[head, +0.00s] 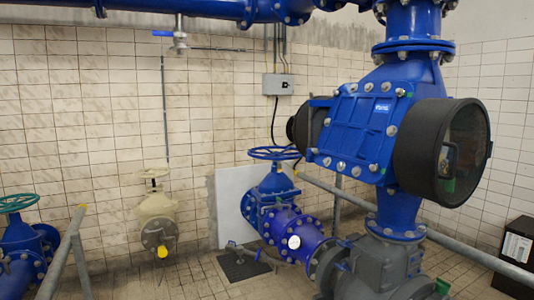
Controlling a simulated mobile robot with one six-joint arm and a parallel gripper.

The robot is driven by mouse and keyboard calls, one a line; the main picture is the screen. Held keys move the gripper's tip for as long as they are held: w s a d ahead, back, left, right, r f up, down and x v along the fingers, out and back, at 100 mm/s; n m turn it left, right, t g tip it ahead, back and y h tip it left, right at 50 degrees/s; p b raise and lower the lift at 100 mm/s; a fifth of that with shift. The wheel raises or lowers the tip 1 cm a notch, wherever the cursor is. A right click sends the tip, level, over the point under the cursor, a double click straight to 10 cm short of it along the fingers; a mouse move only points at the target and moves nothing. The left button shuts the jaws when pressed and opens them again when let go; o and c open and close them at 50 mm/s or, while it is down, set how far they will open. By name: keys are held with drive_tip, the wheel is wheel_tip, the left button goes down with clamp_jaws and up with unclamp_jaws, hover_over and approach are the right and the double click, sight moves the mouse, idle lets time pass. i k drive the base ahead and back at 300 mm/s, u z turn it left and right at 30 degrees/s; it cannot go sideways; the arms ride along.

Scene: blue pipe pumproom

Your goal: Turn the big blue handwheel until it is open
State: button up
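The big blue handwheel (274,153) sits level on top of a blue gate valve (277,186) in the middle of the head view, near the tiled back wall. The valve joins a blue flanged pipe (292,238) that runs down and right to a grey pump body. From this view I cannot tell how far the valve is open. My gripper is not in view.
A large blue pipe assembly with a black drum (442,152) stands at right. A grey rail (440,243) crosses the right side, another rail (68,250) the left. A cream valve (157,220) and green handwheel (17,203) stand left. Tiled floor shows between.

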sight(276, 154)
drive_tip(key=u, duration=0.05)
drive_tip(key=i, duration=1.3)
drive_tip(key=u, duration=0.45)
drive_tip(key=i, duration=0.75)
drive_tip(key=u, duration=0.45)
drive_tip(key=i, duration=1.55)
drive_tip(key=z, duration=0.05)
